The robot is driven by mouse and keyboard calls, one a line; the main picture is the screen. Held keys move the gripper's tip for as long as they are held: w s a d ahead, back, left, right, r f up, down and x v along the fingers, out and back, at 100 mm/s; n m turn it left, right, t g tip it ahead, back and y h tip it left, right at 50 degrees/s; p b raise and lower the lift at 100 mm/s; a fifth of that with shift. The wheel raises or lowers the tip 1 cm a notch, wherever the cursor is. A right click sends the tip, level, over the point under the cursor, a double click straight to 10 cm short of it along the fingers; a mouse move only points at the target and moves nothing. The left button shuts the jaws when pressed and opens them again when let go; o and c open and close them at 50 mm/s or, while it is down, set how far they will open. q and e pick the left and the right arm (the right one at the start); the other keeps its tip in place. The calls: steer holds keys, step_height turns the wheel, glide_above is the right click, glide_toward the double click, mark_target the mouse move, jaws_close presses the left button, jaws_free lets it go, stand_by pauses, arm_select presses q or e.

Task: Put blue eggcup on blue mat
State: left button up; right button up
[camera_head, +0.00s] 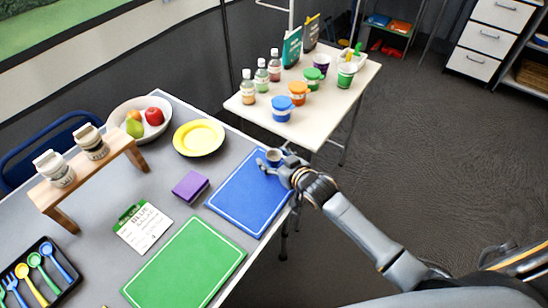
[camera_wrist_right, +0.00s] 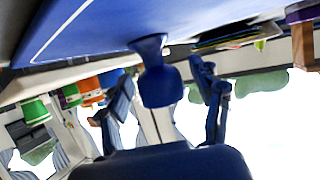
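The blue mat (camera_head: 245,197) lies at the right edge of the grey table. The wrist view is upside down and shows the mat (camera_wrist_right: 85,25) along the top. The blue eggcup (camera_wrist_right: 158,78) stands upright with its foot at the mat's surface, near the mat's far right corner. My right gripper (camera_head: 271,164) reaches in low over that corner. In the wrist view its fingers (camera_wrist_right: 165,98) are spread on either side of the eggcup, with gaps showing. In the head view the gripper partly hides the cup. My left gripper is not in view.
A purple box (camera_head: 190,186), a yellow plate (camera_head: 199,138) and a green mat (camera_head: 186,265) are nearby on the table. A fruit bowl (camera_head: 118,113) and a wooden rack (camera_head: 92,179) stand farther left. A second table (camera_head: 315,122) holds bottles and paint pots.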

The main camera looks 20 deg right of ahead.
steer(key=shift+s+r, duration=0.15)
steer(key=shift+r, duration=0.05)
steer(key=v, duration=1.1)
steer(key=shift+s+d+r, duration=0.15)
steer(key=shift+s+d, duration=0.05)
steer(key=shift+s, duration=0.1)
steer(key=shift+s, duration=0.1)
